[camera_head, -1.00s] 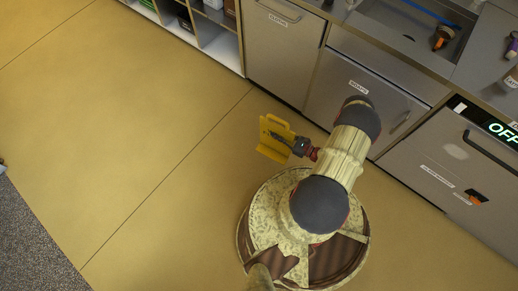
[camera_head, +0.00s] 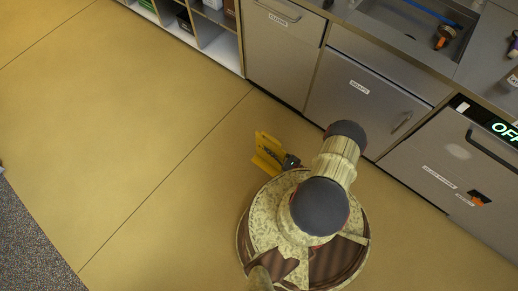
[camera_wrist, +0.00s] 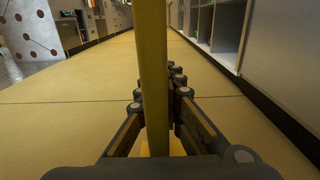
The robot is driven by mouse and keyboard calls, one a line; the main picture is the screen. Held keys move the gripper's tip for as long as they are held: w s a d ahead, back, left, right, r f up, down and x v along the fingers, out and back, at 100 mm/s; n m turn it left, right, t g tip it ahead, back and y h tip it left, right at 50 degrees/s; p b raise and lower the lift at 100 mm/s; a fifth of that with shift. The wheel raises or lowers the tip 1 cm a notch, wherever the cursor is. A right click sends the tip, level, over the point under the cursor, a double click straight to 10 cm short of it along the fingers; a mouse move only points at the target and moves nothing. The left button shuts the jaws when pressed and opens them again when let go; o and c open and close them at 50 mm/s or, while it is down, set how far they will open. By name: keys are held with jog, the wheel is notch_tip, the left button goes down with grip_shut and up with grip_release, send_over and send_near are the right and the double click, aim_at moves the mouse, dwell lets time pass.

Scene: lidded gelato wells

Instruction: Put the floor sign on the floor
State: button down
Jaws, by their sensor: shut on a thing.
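The yellow floor sign (camera_head: 267,150) shows in the head view just left of my base, low near the tan floor (camera_head: 150,150). In the wrist view the sign (camera_wrist: 152,60) is a tall yellow upright strip running up between the fingers. My gripper (camera_wrist: 165,105) is shut on it, with a finger on each side. In the head view my gripper (camera_head: 290,161) is partly hidden by my arm. I cannot tell whether the sign's bottom edge touches the floor.
Grey cabinet fronts (camera_head: 350,88) stand behind and to the right of the sign. White open shelves (camera_head: 215,40) are at the top. A grey speckled mat (camera_head: 30,240) lies at lower left. The floor left of the sign is clear.

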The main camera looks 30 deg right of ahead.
aim_at(259, 148)
jog(key=w+f+b, duration=0.1)
jog(key=w+f, duration=0.1)
jog(key=w+a+f+b, duration=0.1)
jog(key=w+f, duration=0.1)
jog(key=w, duration=0.1)
jog(key=w+f+b, duration=0.1)
jog(key=w+f, duration=0.1)
jog(key=shift+w+a+f, duration=0.15)
jog(key=shift+a+f, duration=0.1)
jog(key=shift+a, duration=0.1)
jog(key=shift+w+a+f+b, duration=0.15)
jog(key=shift+f+b, duration=0.1)
jog(key=shift+b, duration=0.15)
jog(key=f+b, duration=0.1)
jog(key=f, duration=0.2)
jog(key=shift+w+f+b, duration=0.2)
jog(key=shift+b, duration=0.15)
jog(key=shift+r, duration=0.1)
jog(key=c, duration=2)
grip_release()
jog(key=shift+o, duration=0.4)
